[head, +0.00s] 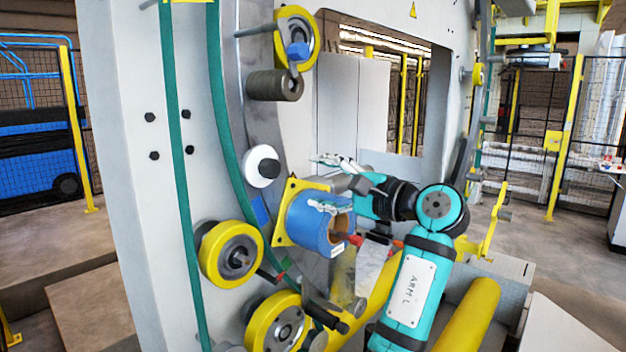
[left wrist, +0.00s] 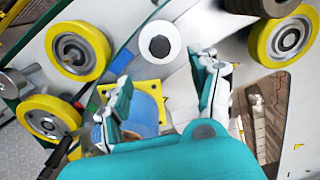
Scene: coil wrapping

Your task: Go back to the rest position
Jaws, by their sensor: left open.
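My left gripper (head: 338,172) is at the machine's face in the head view, behind and above a blue cylinder on a yellow plate (head: 318,222). Its teal arm comes up from the bottom. In the left wrist view the left gripper (left wrist: 163,78) is open, its two white and teal fingers wide apart with nothing held between them. Beyond the fingers are a white disc with a black centre (left wrist: 159,46) and the blue cylinder (left wrist: 143,112). The cylinder hides part of the gripper in the head view. My right gripper is not in view.
Yellow-rimmed rollers (head: 230,254) and a dark roller (head: 274,85) stick out from the white machine frame (head: 120,160) close to the arm. Green belts (head: 172,150) run along the frame. A yellow tube (head: 468,315) lies beside the forearm. Open floor (head: 565,250) shows at right.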

